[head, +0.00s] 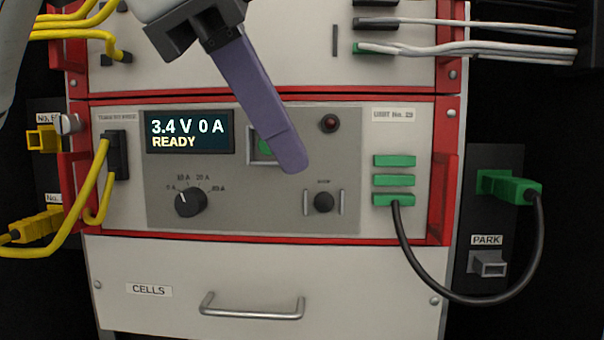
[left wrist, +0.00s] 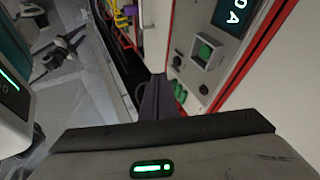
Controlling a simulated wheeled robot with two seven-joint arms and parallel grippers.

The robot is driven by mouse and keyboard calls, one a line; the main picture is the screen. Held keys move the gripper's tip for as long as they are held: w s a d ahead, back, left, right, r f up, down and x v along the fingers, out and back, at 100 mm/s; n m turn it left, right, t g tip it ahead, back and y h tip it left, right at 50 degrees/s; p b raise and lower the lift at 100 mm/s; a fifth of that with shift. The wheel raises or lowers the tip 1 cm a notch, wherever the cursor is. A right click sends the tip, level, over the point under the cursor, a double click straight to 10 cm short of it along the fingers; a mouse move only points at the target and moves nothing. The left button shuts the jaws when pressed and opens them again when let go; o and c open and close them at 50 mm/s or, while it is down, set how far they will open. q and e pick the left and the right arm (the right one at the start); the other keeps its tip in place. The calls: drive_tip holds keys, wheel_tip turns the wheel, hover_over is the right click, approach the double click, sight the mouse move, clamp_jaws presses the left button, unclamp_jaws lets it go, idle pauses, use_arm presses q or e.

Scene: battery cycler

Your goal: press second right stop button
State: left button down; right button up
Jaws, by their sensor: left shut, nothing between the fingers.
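The unit in the middle of the rack has a black round button (head: 323,202) between two upright guard posts, under a small label too blurred to read surely. A dark round knob in the left wrist view (left wrist: 177,60) looks like the same button. My left gripper (head: 291,168) comes down from the top with its purple fingers shut and empty. In the head view its tip lies up and left of the black button, apart from it in the picture. The fingers partly cover a square green button (head: 265,146), which shows clearly in the left wrist view (left wrist: 205,51). My right gripper is not in view.
The display (head: 189,132) reads 3.4 V 0 A READY. A dial (head: 190,201) sits at lower left and a dark red lamp (head: 330,123) above the black button. A black cable (head: 470,297) loops at right from green sockets. A drawer handle (head: 252,310) projects below.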

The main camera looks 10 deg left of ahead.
use_arm(q)
drive_tip(key=v, duration=0.3)
drive_tip(key=shift+s+r, duration=0.15)
idle(0.6)
